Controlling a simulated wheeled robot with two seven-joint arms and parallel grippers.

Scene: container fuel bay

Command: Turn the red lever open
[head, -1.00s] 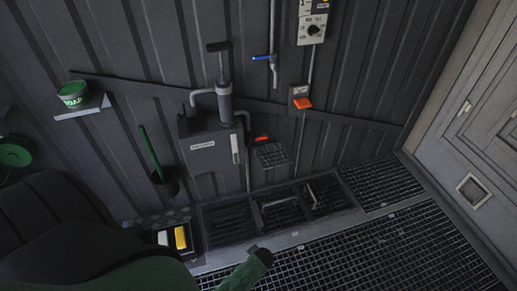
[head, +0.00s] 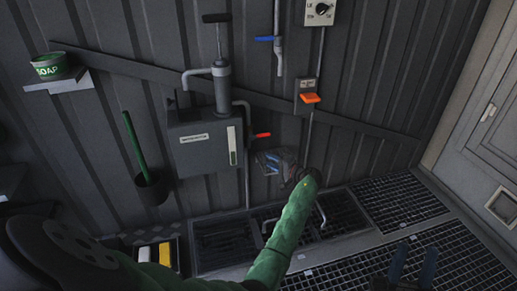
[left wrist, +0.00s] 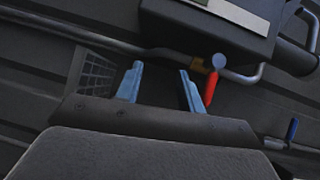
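The red lever (head: 262,135) sticks out to the right from the pipe beside the grey tank (head: 204,139) on the wall. In the left wrist view the red lever (left wrist: 211,89) hangs from a round pivot, just right of my gripper's right finger and outside the finger gap. My left gripper (head: 277,162) is below and slightly right of the lever in the head view. Its blue fingers (left wrist: 160,86) are apart with nothing between them.
A blue-handled tap (head: 265,38) and an orange switch flap (head: 311,98) are on the wall to the right. A small grille (left wrist: 95,76) lies beside my left fingers. Floor grates (head: 400,204) run below. A soap tub (head: 51,67) stands on a shelf at left.

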